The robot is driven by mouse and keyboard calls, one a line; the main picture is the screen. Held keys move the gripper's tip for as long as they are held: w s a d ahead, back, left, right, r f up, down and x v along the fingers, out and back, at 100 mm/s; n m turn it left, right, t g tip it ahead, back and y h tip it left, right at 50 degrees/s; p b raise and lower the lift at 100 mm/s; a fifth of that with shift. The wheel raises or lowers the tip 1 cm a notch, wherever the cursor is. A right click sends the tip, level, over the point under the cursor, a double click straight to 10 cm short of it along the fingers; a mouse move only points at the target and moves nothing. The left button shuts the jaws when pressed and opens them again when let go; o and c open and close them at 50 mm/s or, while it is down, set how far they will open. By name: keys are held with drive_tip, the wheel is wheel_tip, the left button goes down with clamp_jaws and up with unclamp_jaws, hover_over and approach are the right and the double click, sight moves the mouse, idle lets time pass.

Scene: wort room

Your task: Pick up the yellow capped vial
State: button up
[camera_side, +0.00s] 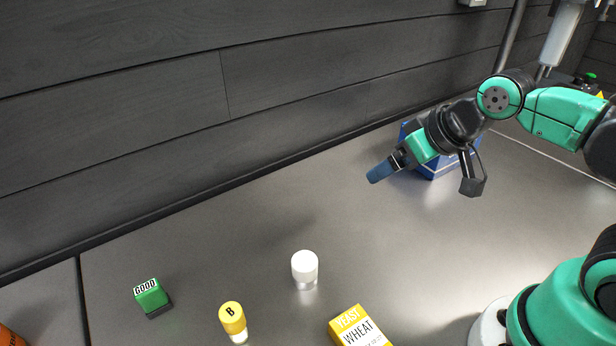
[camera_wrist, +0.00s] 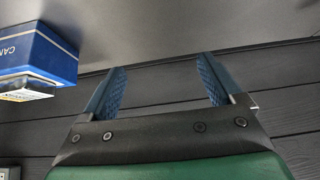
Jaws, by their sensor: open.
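The yellow capped vial (camera_side: 233,320) stands on the grey table near the front edge of the side view. Its yellow cap bears a black "B", and the clear body shows below it. My gripper (camera_side: 378,173) is raised well above and to the right of the vial, far from it, with its blue fingertips pointing left. In the wrist view my gripper (camera_wrist: 163,85) shows two blue fingers spread apart with nothing between them. The vial is not in the wrist view.
A white capped vial (camera_side: 305,268) stands right of the yellow one. A yellow "YEAST WHEAT" box (camera_side: 358,328) lies at front. A green "GOOD" stamp (camera_side: 151,297) is at left. A blue box (camera_side: 440,163) is behind my gripper. A dark plank wall (camera_side: 150,100) bounds the back.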

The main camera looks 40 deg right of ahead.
drive_tip(key=shift+c, duration=1)
drive_tip(key=shift+a, duration=0.1)
drive_tip(key=n+g+y, duration=0.3)
drive_tip(key=n+y, duration=0.2)
drive_tip(key=n, duration=0.4)
approach(239, 314)
drive_tip(key=x, duration=0.6)
drive_tip(key=shift+w+f, duration=0.1)
drive_tip(key=shift+f, duration=0.1)
drive_tip(key=shift+a+f, duration=0.15)
drive_tip(key=shift+a, duration=0.1)
drive_tip(key=shift+x, duration=2.6)
drive_tip(key=shift+w+d, duration=0.1)
drive_tip(key=shift+d, duration=0.05)
clamp_jaws()
